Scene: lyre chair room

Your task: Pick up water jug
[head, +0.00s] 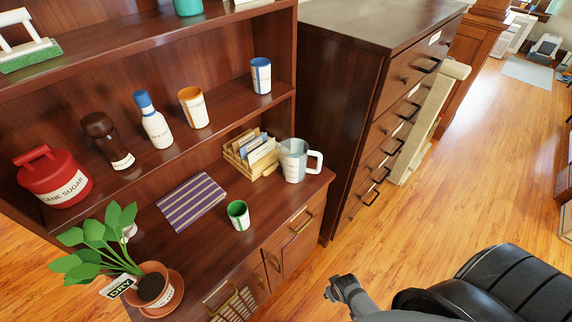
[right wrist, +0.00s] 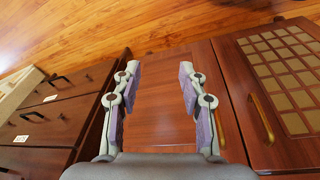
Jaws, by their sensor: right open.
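The water jug (head: 293,160), a clear, pale blue-grey jug with a white handle on its right side, stands upright at the right end of the cabinet's counter in the head view. My right gripper (head: 331,291) is low in front of the cabinet, well below the jug and apart from it. In the right wrist view, the right gripper (right wrist: 159,70) is open and empty, facing wooden cabinet fronts. The jug does not show in that view. My left gripper is not in view.
A wooden card box (head: 250,153) stands just left of the jug. A green-and-white cup (head: 238,215), striped mat (head: 191,201) and potted plant (head: 153,286) are also on the counter. A shelf overhangs behind. A dark drawer cabinet (head: 340,110) stands right. The floor (head: 460,190) is clear.

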